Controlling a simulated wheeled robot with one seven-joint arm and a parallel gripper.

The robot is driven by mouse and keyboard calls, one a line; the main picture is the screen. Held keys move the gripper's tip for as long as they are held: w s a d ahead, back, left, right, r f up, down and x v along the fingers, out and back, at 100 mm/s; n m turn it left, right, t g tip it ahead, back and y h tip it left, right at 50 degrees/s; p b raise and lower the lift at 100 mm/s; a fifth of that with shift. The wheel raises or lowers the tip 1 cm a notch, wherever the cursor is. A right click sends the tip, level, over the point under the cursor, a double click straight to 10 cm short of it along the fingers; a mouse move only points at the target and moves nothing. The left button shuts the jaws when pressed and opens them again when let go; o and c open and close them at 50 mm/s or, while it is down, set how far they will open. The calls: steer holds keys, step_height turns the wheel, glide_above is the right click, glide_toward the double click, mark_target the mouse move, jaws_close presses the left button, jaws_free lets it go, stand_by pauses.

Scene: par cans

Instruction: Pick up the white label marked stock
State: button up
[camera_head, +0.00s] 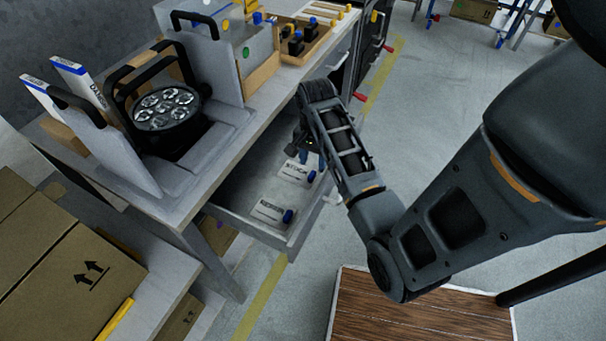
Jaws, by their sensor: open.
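Two white labels with dark print and blue end pieces lie in an open grey drawer (236,196) under the workbench. The upper label (293,170) is nearer my gripper. The lower label (268,209) is closer to the drawer's front corner. The print is too small to tell for sure which one reads stock. My gripper (306,152) points down over the drawer, just above the upper label in the picture. My own wrist partly hides it. It is open, with nothing seen held in it. I cannot tell how high it is above the label.
A par can (167,108) sits on the bench (222,147) beside upright white boards. A wooden tray (322,35) with small parts stands farther back. Cardboard boxes (75,255) are at the lower left.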

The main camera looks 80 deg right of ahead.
mark_target(312, 174)
step_height(312, 174, down, 5)
steer(key=shift+f, duration=0.1)
steer(key=shift+w, duration=0.1)
jaws_close()
stand_by(0.5)
